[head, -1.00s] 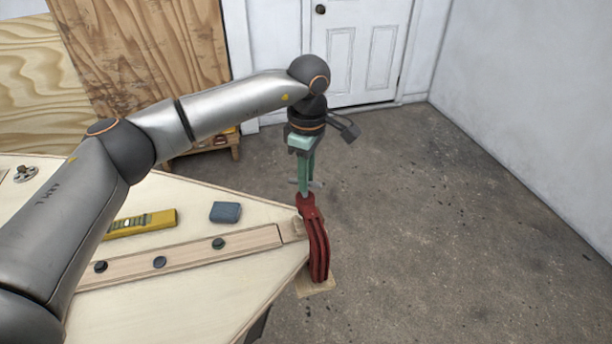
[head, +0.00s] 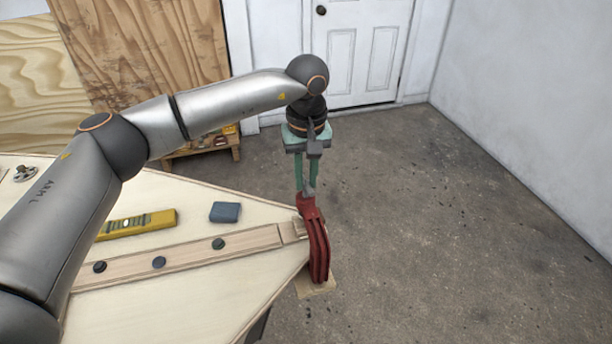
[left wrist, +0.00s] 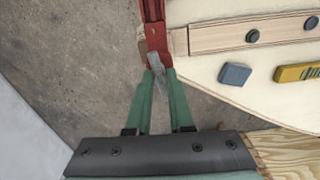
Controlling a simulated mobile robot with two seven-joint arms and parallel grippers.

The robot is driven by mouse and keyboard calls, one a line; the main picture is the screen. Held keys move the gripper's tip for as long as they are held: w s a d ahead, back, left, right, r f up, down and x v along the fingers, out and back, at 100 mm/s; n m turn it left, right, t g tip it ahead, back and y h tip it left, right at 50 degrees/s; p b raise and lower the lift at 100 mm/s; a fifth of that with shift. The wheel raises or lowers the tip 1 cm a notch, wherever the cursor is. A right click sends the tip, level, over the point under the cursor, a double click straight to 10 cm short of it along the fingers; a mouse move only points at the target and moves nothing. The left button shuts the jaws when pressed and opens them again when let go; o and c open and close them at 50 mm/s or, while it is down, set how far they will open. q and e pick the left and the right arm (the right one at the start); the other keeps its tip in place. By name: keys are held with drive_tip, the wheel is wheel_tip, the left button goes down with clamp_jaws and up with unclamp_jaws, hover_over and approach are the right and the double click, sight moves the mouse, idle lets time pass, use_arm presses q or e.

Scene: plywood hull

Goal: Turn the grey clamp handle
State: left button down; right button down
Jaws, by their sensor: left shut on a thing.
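The red clamp (head: 318,250) is fixed at the right corner of the workbench, its frame reaching down past the edge. Its grey handle (left wrist: 155,66) is a short bar at the top of the clamp, seen between the green fingers in the left wrist view. My left gripper (head: 308,188) points straight down from above the clamp and is shut on the grey handle. The fingertips (left wrist: 159,74) lie on both sides of the bar and partly hide it. The clamp's red body also shows in the left wrist view (left wrist: 153,12). My right gripper is not in view.
A wooden strip (head: 190,253) with several dark round knobs lies along the bench (head: 200,310), its end by the clamp. A blue block (head: 225,212) and a yellow level (head: 138,224) lie behind it. The floor right of the clamp is clear.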

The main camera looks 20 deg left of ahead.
sight(306, 185)
use_arm(q)
drive_tip(key=shift+r+m, duration=0.15)
drive_tip(key=shift+m, duration=1.35)
drive_tip(key=c, duration=0.8)
unclamp_jaws()
drive_tip(key=shift+s, duration=0.1)
drive_tip(key=shift+o, duration=0.2)
wheel_tip(306, 185, up, 12)
drive_tip(key=shift+s+r, duration=0.2)
drive_tip(key=shift+r, duration=0.05)
drive_tip(key=shift+d, duration=0.1)
